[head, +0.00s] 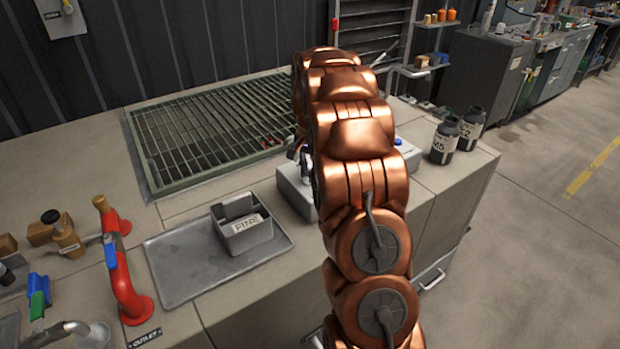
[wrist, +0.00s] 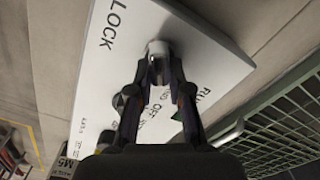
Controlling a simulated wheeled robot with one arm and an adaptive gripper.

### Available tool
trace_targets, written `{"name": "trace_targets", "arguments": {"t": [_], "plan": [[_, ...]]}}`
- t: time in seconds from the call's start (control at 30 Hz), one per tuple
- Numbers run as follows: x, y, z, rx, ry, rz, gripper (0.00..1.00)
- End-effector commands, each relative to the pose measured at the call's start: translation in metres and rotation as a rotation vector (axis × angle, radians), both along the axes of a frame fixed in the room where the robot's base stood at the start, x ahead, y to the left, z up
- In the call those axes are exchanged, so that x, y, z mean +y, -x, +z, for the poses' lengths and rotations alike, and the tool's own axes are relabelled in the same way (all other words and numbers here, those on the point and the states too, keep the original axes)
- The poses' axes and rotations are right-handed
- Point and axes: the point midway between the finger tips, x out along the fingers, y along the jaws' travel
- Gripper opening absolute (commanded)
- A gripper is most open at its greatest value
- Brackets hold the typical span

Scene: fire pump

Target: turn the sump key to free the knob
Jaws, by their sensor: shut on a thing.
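In the wrist view the pale grey control box (wrist: 85,75) fills the middle, its face printed with "LOCK", "OFF" and other partly covered words. My gripper (wrist: 158,78) is over this face, its two dark fingers closed around a small pale upright piece (wrist: 157,48), apparently the sump key. Its lower part and its turn angle are hidden. A dark round part, perhaps the knob, shows beside the left finger (wrist: 119,100), partly covered. In the head view the box (head: 297,192) stands on the counter, mostly behind my copper arm, which hides my gripper.
A green grate (head: 205,130) lies behind the box. A grey tray (head: 180,275) with a bin marked "FINE" (head: 245,238) lies to the left. Red outlet pipes (head: 127,290) stand farther left. Dark bottles (head: 444,142) stand at the right counter edge; open floor lies beyond.

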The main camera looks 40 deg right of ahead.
Motion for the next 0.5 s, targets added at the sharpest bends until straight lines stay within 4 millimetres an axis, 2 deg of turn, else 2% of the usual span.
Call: {"name": "trace_targets", "arguments": {"t": [0.5], "plan": [[0.0044,-0.0049,-0.0022,-0.001,0.001,0.49,0.0]]}}
